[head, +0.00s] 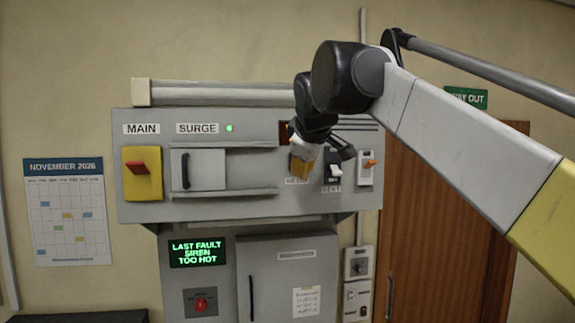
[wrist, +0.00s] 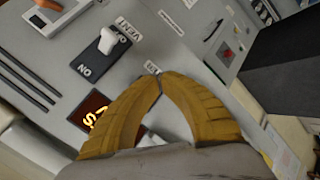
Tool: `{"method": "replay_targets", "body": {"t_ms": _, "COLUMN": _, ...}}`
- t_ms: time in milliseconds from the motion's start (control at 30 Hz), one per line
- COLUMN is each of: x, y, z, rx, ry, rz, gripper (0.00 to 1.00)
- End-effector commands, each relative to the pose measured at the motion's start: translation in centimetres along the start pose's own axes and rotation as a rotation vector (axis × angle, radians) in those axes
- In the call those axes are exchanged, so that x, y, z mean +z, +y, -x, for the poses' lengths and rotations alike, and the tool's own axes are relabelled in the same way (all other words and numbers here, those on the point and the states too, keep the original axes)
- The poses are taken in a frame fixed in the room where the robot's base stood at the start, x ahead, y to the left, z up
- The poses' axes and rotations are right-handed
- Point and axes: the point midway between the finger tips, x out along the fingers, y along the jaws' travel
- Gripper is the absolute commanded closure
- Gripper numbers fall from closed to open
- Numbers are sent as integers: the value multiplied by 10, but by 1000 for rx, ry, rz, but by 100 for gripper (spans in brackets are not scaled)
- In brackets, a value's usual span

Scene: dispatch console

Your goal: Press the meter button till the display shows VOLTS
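My gripper (wrist: 159,76) has yellow fingers whose tips meet, with nothing seen between them. In the head view my gripper (head: 298,164) is in front of the console, over the area above the partly covered meter label (head: 297,181). The meter button itself cannot be made out; the fingers or wrist hide it. The meter display (wrist: 92,112) is dark with amber characters, partly covered by a finger; an S-like shape shows, but the word cannot be read. In the head view only a sliver of the display (head: 285,132) shows beside my arm. Contact with the panel cannot be told.
The vent switch (wrist: 108,42) is close beside the fingers. Another small switch (head: 368,165) is to its right. A red-handled main switch (head: 139,168) and the surge cover (head: 200,170) are left. A green-lettered screen (head: 198,252) reads LAST FAULT SIREN TOO HOT.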

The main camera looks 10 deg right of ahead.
Motion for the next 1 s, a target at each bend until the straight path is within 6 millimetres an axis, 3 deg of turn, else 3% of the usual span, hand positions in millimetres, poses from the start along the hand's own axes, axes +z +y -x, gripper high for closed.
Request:
{"method": "replay_targets", "body": {"t_ms": 433, "x": 18, "y": -18, "z": 32, "rx": 0, "ry": 0, "rz": 0, "gripper": 100}}
{"method": "replay_targets", "body": {"t_ms": 1000, "x": 24, "y": -26, "z": 30, "rx": -3, "ry": -2, "rz": -8, "gripper": 100}}
